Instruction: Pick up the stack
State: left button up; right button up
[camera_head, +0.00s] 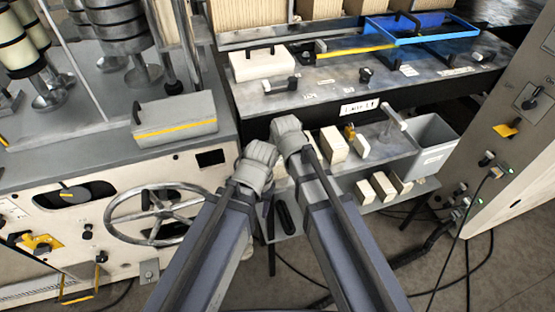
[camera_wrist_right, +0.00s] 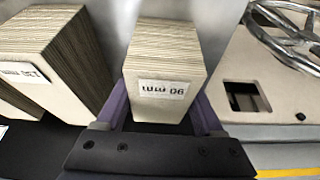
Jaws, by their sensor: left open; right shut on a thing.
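A stack of thin kraft sheets (camera_wrist_right: 165,65) with a white label, which appears upside down and seems to read "90 mm", stands between the purple fingers of my right gripper (camera_wrist_right: 163,115) in the right wrist view. My right gripper is shut on this stack. A second, wider labelled stack (camera_wrist_right: 50,55) is beside it at the left, apart from the fingers. In the head view, cream stacks (camera_head: 333,145) sit on the bench's lower shelf, and my right arm hides the held stack and fingers. My left gripper (camera_head: 272,205) is open, low in front of the shelf, partly hidden by my arms.
A metal handwheel (camera_head: 158,213) juts from the machine at the left. A grey bin (camera_head: 432,145) is at the shelf's right end. A blue tray (camera_head: 422,27) lies on the upper bench. A control cabinet (camera_head: 510,130) stands at the right, with cables (camera_head: 467,245) along the floor.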

jog(key=shift+r, duration=0.1)
notch_tip(320, 180, up, 10)
jog(key=p, duration=1)
